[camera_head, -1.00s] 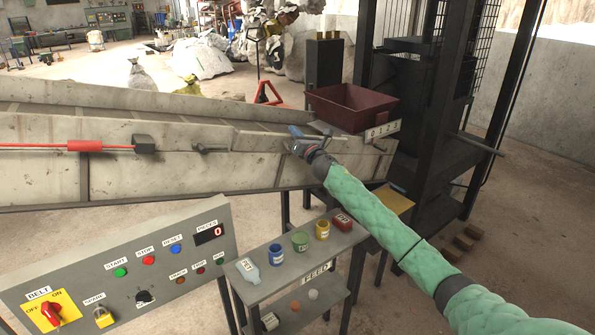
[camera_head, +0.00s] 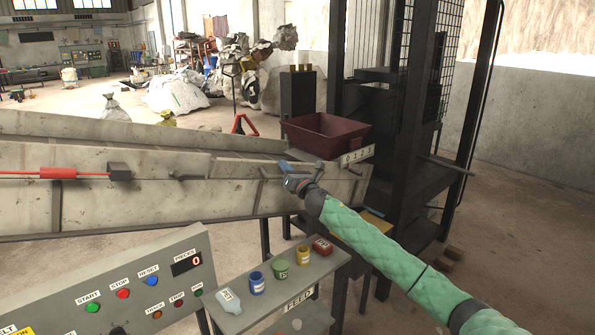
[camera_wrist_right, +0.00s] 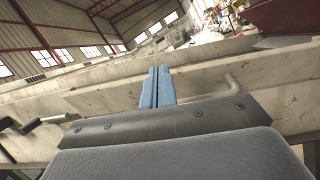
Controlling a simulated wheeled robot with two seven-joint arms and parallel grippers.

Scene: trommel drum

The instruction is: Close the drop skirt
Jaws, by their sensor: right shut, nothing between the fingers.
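The drop skirt appears to be the pale, stained panel (camera_head: 235,172) on the right part of the conveyor's near side; I cannot tell for certain how far it hangs open. A dark latch handle (camera_head: 185,177) sits at its left end. A bent rod handle (camera_head: 265,172) sits further right, just left of my right gripper (camera_head: 284,166). In the right wrist view the blue fingers (camera_wrist_right: 158,88) are together and empty, in front of the pale wall. The bent rod (camera_wrist_right: 237,86) is right of them, apparently apart. My left gripper is not in view.
A dark red bin (camera_head: 326,135) stands at the conveyor's right end, beside a black frame (camera_head: 400,130). A control panel (camera_head: 130,285) and a feed shelf (camera_head: 270,290) with several small containers stand in front. A red rod (camera_head: 58,173) runs along the conveyor's left side.

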